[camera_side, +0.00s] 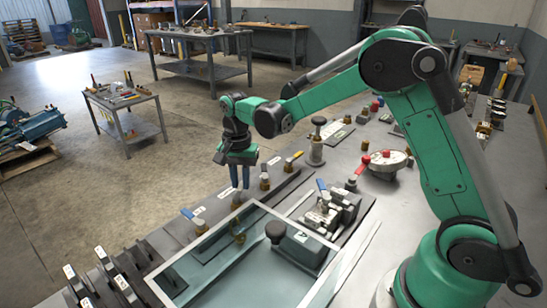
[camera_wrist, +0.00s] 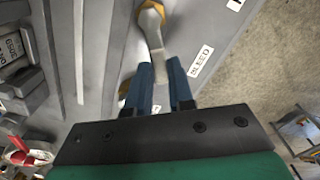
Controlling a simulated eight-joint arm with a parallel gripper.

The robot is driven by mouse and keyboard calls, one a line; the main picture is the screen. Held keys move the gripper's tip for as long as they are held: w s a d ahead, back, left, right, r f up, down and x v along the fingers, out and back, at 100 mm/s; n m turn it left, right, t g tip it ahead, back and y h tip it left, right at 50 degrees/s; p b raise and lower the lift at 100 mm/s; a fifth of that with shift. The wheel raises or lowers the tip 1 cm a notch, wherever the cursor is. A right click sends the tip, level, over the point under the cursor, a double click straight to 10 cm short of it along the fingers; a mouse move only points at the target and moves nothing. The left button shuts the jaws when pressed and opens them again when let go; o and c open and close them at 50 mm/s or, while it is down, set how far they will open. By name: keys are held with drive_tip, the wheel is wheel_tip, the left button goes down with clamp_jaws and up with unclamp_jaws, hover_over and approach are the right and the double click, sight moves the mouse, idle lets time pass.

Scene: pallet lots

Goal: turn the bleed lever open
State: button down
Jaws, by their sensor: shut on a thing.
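The bleed lever (camera_wrist: 151,25) is a grey metal handle on a brass nut at the top of the wrist view. A white label reading BLEED (camera_wrist: 201,61) lies just right of it. My gripper (camera_wrist: 160,72) has its two blue fingers on either side of the lever's free end, shut on it. The lever itself is mostly hidden by the fingers there.
Blue-handled (camera_side: 189,215) and yellow-handled (camera_side: 297,156) levers stand along the same row. A glass-topped frame (camera_side: 205,240) lies in front. A red-handled round fixture (camera_side: 385,165) and a knobbed post (camera_side: 317,150) stand to the right. Open floor (camera_side: 190,125) lies beyond the bench.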

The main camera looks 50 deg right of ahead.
drive_tip(key=n, duration=0.2)
drive_tip(key=w+a+n, duration=0.1)
drive_tip(key=n, duration=0.2)
drive_tip(key=shift+w+a+n, duration=0.2)
drive_tip(key=shift+w+n, duration=0.05)
drive_tip(key=shift+n, duration=0.05)
drive_tip(key=n, duration=0.1)
drive_tip(key=a+n, duration=0.1)
drive_tip(key=n, duration=0.1)
drive_tip(key=shift+w, duration=0.2)
drive_tip(key=shift+a+n, duration=0.25)
drive_tip(key=shift+n, duration=0.55)
drive_tip(key=shift+a+n, duration=0.25)
drive_tip(key=shift+n, duration=0.55)
drive_tip(key=c, duration=0.8)
unclamp_jaws()
drive_tip(key=shift+r, duration=2.85)
